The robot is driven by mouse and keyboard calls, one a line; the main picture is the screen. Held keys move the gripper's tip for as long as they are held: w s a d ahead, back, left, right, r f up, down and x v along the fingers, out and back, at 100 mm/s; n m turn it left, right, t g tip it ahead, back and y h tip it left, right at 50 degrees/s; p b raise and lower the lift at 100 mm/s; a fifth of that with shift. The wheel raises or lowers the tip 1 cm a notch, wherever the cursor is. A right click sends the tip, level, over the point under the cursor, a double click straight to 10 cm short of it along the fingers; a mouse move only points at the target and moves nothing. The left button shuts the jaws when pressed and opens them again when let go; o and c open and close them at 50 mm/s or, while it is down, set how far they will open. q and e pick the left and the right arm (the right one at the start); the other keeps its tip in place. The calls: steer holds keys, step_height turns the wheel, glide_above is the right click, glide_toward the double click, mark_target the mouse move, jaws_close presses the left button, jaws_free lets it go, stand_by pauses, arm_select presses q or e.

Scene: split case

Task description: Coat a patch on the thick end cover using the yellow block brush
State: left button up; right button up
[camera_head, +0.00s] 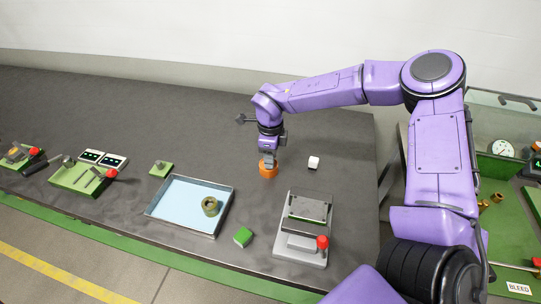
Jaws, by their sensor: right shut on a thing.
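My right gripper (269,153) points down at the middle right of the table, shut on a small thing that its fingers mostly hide. A round orange pot-like thing (268,170) stands right below the fingertips; I cannot tell whether they touch. No yellow block brush shows clearly. An olive-brown round part with a hole (210,207) lies in a shallow metal tray with a pale blue floor (171,215); I cannot tell if it is the thick end cover. My left gripper is not in view.
Green fixtures (80,177) stand at the left. The back of the dark table (150,112) is clear.

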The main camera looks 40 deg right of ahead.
steer(key=shift+r+p, duration=3.4)
steer(key=shift+r, duration=0.15)
